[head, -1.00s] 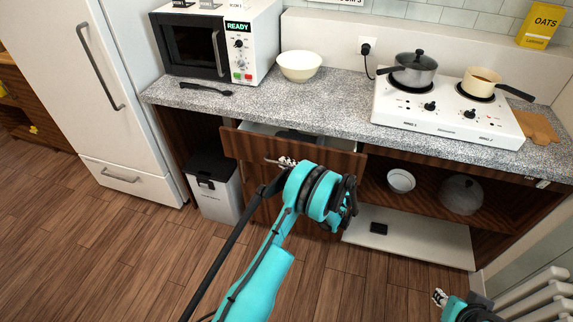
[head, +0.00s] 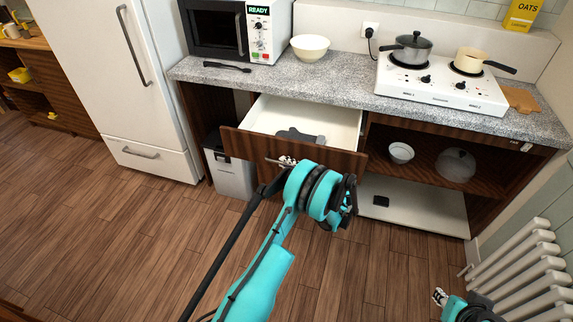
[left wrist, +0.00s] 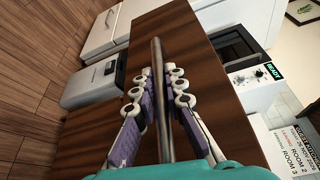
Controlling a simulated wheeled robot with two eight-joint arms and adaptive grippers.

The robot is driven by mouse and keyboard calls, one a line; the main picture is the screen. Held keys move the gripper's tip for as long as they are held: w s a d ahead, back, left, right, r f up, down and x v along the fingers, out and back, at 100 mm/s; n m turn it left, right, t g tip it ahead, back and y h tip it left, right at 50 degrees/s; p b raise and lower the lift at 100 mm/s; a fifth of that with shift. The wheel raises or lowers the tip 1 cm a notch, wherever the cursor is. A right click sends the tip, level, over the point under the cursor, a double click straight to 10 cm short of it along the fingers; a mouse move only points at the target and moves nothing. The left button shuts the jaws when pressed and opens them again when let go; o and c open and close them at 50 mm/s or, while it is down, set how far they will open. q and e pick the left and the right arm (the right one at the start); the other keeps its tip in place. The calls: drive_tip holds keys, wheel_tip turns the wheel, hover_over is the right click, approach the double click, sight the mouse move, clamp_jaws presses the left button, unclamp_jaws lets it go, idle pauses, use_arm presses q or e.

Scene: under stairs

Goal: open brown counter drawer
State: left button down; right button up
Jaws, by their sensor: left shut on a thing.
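The brown counter drawer (head: 240,144) is pulled well out from under the counter, its white inside in view with a dark grey object (head: 300,136) lying in it. My left gripper (head: 288,161) is at the drawer front. In the left wrist view its two fingers (left wrist: 160,88) are shut on the metal bar handle (left wrist: 158,55), one finger on each side. My right gripper (head: 440,297) is low at the right, away from the drawer; whether it is open or shut is unclear.
The speckled counter (head: 300,86) carries a microwave (head: 235,30), a bowl (head: 310,47) and a white stove (head: 440,86) with pots. A bin (head: 228,172) stands left of the drawer. A radiator (head: 515,270) is at the right. The wooden floor in front is clear.

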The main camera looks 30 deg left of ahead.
use_arm(q)
drive_tip(key=c, duration=1.6)
unclamp_jaws()
drive_tip(key=shift+o, duration=0.2)
drive_tip(key=s+d, duration=0.1)
drive_tip(key=d, duration=1.1)
drive_tip(key=shift+s+r, duration=0.35)
drive_tip(key=shift+r, duration=0.05)
drive_tip(key=shift+a, duration=0.1)
